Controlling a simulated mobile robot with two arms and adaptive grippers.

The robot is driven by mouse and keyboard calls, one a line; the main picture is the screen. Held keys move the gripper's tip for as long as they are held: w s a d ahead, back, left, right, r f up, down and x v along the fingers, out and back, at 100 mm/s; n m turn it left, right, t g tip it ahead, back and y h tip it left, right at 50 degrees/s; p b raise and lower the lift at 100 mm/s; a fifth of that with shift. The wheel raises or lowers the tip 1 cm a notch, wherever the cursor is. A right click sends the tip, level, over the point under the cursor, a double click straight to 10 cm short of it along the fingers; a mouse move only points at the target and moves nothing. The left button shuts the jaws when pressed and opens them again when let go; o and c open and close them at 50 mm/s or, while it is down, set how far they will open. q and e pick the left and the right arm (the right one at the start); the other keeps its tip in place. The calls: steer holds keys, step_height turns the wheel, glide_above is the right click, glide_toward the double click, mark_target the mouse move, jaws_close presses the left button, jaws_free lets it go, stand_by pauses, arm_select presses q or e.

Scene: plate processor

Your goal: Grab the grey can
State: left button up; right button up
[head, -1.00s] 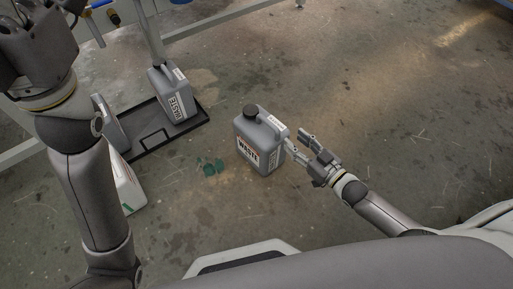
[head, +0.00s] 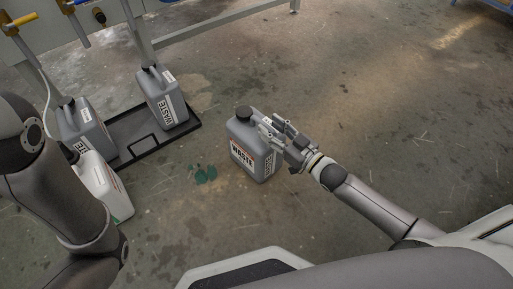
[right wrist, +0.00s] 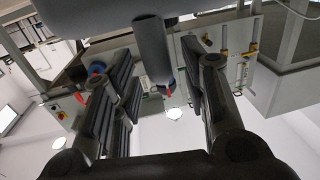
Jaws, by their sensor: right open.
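A grey can (head: 243,150) with a black cap and a WASTE label stands upright on the floor, in the middle of the head view. My right gripper (head: 273,130) is open at the can's upper right side, by its handle, its fingers overlapping the can in the picture. I cannot tell whether they touch it. In the right wrist view a dark grey rounded part, likely the can's handle (right wrist: 153,45), reaches down between the spread fingers. Only part of my left arm shows; its gripper is out of view.
Two more grey cans stand at the left, one on a black tray (head: 185,129) and one (head: 85,128) at its left end. A white canister (head: 112,185) stands in front, partly behind my left arm. A metal frame (head: 225,22) runs behind. Floor to the right is clear.

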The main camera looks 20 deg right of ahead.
mark_target(255, 117)
steer(key=w+b, duration=0.1)
steer(key=w+a+f+b, duration=0.1)
steer(key=shift+w+a+b, duration=0.3)
steer(key=shift+b, duration=0.05)
steer(key=shift+w+a+r+b, duration=0.25)
steer(key=shift+w+a+b, duration=0.05)
steer(key=shift+w, duration=0.3)
jaws_close()
steer(key=shift+r, duration=0.1)
